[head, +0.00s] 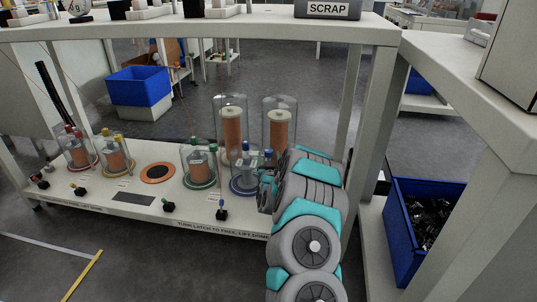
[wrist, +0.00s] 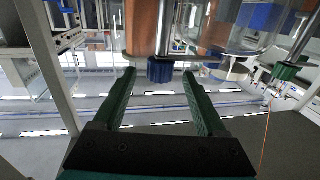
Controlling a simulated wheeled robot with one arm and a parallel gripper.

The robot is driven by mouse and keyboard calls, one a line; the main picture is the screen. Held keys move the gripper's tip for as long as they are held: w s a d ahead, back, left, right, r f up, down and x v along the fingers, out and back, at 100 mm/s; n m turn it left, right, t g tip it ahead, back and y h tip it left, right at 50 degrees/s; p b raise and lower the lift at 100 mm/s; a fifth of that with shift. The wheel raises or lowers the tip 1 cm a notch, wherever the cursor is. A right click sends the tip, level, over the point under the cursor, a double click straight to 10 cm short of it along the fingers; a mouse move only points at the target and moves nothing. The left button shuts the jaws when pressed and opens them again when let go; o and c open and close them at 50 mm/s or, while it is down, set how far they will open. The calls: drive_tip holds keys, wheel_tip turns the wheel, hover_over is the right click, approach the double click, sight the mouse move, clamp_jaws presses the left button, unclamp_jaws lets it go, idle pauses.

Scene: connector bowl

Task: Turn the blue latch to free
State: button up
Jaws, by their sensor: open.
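The blue latch looks like a ribbed blue knob on a metal post; in the wrist view, which appears upside down, the blue latch (wrist: 160,69) is between or just beyond my fingertips. My gripper (wrist: 159,74) is open, one finger on each side of the knob, with visible gaps. In the head view the blue latch (head: 268,154) stands beside the blue-based clear dome (head: 240,178) on the lower shelf. My gripper (head: 266,187) is there, mostly hidden by my arm. Whether the fingers are level with the knob in depth, I cannot tell.
A green-based dome (head: 199,168) stands left of the blue one; its green knob (wrist: 287,72) shows in the wrist view. Tall copper cylinders under clear covers (head: 279,128) stand close behind. A shelf leg (head: 363,130) and a blue bin (head: 400,225) are at right.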

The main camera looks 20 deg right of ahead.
sight(269, 155)
drive_tip(key=shift+x, duration=1.55)
clamp_jaws()
idle(0.4)
